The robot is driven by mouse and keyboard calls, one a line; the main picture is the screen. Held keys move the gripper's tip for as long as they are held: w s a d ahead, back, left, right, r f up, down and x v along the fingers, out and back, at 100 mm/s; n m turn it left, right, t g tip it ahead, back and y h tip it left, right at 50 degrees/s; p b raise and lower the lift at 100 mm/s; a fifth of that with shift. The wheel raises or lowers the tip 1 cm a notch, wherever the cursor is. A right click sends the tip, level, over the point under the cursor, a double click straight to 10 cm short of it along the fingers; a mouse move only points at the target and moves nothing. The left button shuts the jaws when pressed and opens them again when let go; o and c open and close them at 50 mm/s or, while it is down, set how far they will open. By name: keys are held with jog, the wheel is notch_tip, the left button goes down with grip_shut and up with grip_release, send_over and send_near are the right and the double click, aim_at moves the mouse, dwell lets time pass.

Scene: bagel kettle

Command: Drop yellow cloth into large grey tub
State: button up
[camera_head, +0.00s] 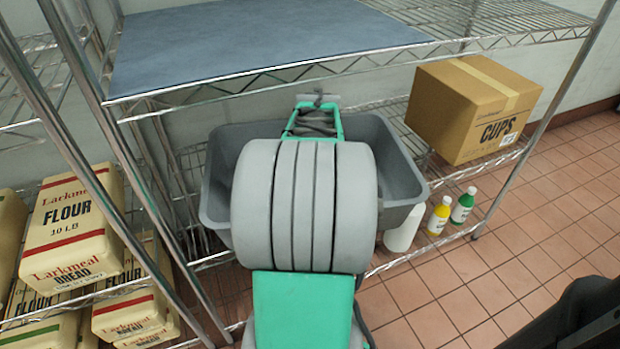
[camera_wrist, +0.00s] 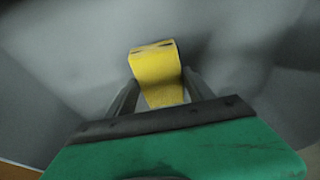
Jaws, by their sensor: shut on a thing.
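My gripper (camera_wrist: 158,95) is shut on the yellow cloth (camera_wrist: 158,70), which shows between and beyond the fingers. In the head view my arm reaches over the tub, and the cloth and fingertips are hidden. I cannot tell whether the cloth touches the tub's floor.
A cardboard CUPS box (camera_head: 465,110) sits right of the tub. A white jug (camera_head: 403,230), a yellow bottle (camera_head: 440,214) and a green bottle (camera_head: 463,206) stand at the front right. Flour bags (camera_head: 70,225) are at left. The upper shelf with a blue-grey mat (camera_head: 250,45) overhangs the back.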

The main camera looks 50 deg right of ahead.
jog(key=shift+f, duration=0.3)
jog(key=o, duration=1.2)
jog(key=p+v, duration=0.1)
jog(key=v, duration=0.4)
jog(key=shift+s+a+p, duration=0.1)
jog(key=shift+p, duration=0.3)
jog(key=s+a+p, duration=0.1)
jog(key=s+a, duration=0.2)
jog(key=s+a+p, duration=0.1)
jog(key=s+a, duration=0.3)
jog(key=shift+s+a+f, duration=0.1)
jog(key=shift+s+f, duration=0.1)
jog(key=shift+f, duration=0.05)
jog(key=shift+s+a+f, duration=0.1)
jog(key=shift+s+a, duration=0.2)
